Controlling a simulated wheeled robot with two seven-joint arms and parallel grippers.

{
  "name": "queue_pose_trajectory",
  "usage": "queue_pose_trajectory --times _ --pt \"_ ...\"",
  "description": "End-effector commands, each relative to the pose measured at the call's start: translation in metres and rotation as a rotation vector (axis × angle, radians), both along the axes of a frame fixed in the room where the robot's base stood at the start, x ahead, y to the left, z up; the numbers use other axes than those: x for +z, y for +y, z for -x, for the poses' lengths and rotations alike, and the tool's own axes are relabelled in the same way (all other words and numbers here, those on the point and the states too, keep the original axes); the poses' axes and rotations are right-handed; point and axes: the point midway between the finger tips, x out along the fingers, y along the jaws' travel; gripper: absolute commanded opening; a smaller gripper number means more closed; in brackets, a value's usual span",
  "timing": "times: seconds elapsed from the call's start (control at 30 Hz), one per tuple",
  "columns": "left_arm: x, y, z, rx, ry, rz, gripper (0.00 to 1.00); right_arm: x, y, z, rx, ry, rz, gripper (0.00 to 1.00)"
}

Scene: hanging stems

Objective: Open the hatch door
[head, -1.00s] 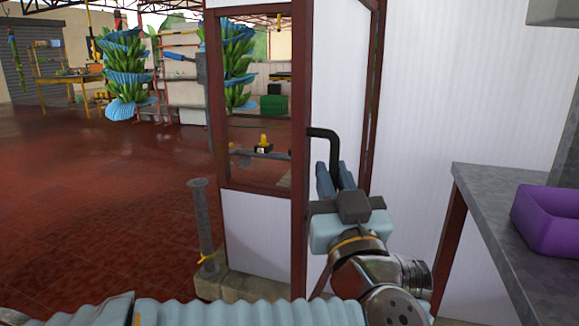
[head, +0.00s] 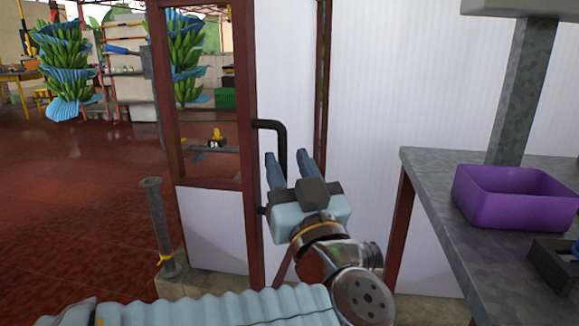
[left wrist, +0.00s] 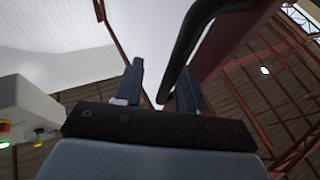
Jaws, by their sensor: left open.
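The hatch door (head: 212,225) has a red-brown frame, a window opening above and a white lower panel; it looks shut. A black bent handle (head: 281,140) stands out from its right-hand post and points down. My left gripper (head: 287,155) is open, with its fingers pointing up at the handle's lower part. In the left wrist view the handle (left wrist: 196,28) runs down beside the right finger of the gripper (left wrist: 159,66). Contact is not clear. My right gripper is not in view.
A grey metal table (head: 425,170) with a purple bin (head: 515,197) stands at the right. A grey post (head: 160,225) stands left of the door. A white ribbed wall (head: 400,80) lies behind the gripper. The red tiled floor at left is open.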

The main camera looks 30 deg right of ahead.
Motion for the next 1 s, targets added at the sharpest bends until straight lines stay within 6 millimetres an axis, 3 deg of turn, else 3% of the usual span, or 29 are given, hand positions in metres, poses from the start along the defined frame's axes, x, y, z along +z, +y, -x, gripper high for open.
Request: queue_pose_trajectory --times 0.17,0.27,0.7,1.0 --pt "-0.003 0.000 0.005 -0.001 0.000 0.000 0.40 -0.002 0.000 0.000 0.000 0.000 0.000 0.43" --pt "-0.008 0.002 0.018 -0.004 -0.001 -0.001 0.40 -0.005 -0.001 0.000 -0.002 -0.001 0.001 0.43" --pt "-0.047 0.017 0.108 -0.003 -0.001 0.000 0.40 -0.020 -0.006 -0.002 -0.010 -0.005 0.009 0.43" --pt "-0.053 0.020 0.126 0.000 0.000 0.000 0.40 -0.021 -0.006 -0.002 -0.009 -0.004 0.008 0.43"
